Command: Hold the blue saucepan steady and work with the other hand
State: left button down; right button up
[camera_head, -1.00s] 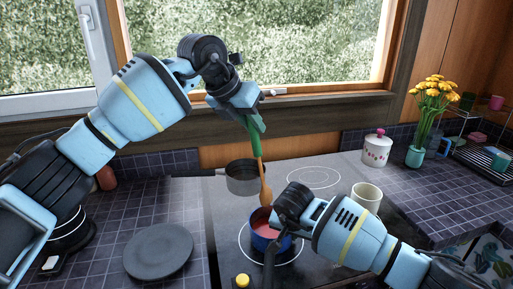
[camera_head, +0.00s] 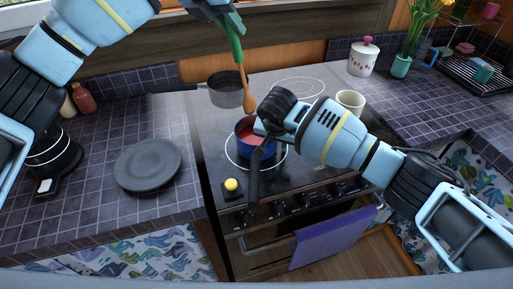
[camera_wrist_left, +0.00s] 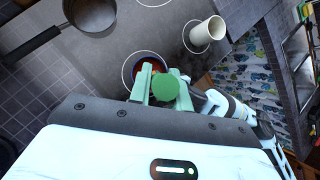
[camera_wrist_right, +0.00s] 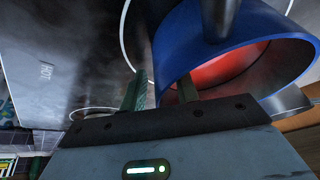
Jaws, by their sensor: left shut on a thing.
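The blue saucepan (camera_head: 243,140) stands on the cooktop with red contents and a dark handle (camera_head: 254,180) pointing toward the front. My left gripper (camera_head: 226,8) is at the top edge of the head view, shut on the green handle of a wooden spoon (camera_head: 249,101). The spoon hangs with its bowl down, just above and behind the saucepan's rim. My right gripper (camera_head: 262,127) is at the saucepan's right rim. In the right wrist view its fingers (camera_wrist_right: 160,92) are apart, with the blue wall (camera_wrist_right: 170,62) running between them.
A grey pot (camera_head: 226,92) stands behind on the cooktop. A cream mug (camera_head: 350,102) stands to the right. A dark plate (camera_head: 148,165) lies on the left counter, and a yellow-topped item (camera_head: 231,186) sits at the cooktop's front left. A purple towel (camera_head: 335,235) hangs on the oven.

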jog(key=v, duration=1.2)
